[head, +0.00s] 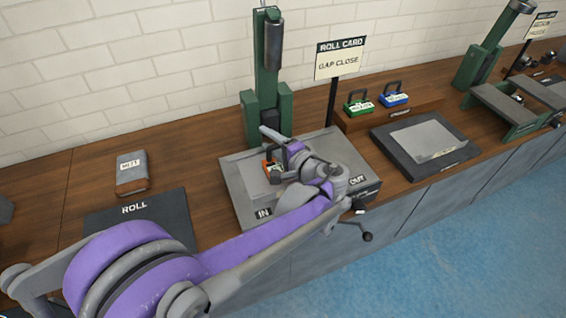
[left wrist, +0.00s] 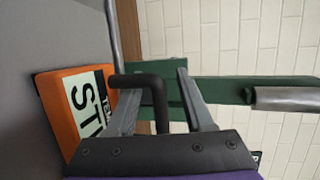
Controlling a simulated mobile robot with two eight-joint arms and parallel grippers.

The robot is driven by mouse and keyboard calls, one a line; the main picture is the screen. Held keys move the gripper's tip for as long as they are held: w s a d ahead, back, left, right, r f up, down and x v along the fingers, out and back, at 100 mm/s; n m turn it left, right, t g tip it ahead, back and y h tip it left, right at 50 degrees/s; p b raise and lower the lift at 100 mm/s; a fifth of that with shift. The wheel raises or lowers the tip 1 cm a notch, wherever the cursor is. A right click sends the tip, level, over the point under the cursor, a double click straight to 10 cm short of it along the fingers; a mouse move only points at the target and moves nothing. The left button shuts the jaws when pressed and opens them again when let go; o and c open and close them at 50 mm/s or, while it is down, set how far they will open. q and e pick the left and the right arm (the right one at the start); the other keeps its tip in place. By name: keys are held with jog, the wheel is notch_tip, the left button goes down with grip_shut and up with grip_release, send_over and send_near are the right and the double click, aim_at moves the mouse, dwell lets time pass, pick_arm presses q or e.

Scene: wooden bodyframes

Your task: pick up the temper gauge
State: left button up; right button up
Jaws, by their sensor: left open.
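An orange block (head: 268,166) with a black handle sits on the grey plate (head: 237,186) of the green press, mostly hidden behind my left gripper. The left wrist view shows the orange block (left wrist: 62,105) close up, its white label partly reading "ST". My left gripper (head: 279,168) is open at this block. In the left wrist view its fingers (left wrist: 158,95) stand on either side of part of the black handle (left wrist: 157,98); contact cannot be told. Green (head: 358,108) and blue (head: 393,100) handled blocks stand on a wooden stand. My right gripper is not in view.
The green press column (head: 265,95) rises right behind my left gripper. A roll card sign (head: 338,60) stands beside it. A dark tray (head: 425,150) lies to the right. A dark roll mat (head: 170,208) and grey block (head: 132,175) lie left.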

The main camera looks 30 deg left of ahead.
pick_arm(q)
grip_shut()
dwell(1.4)
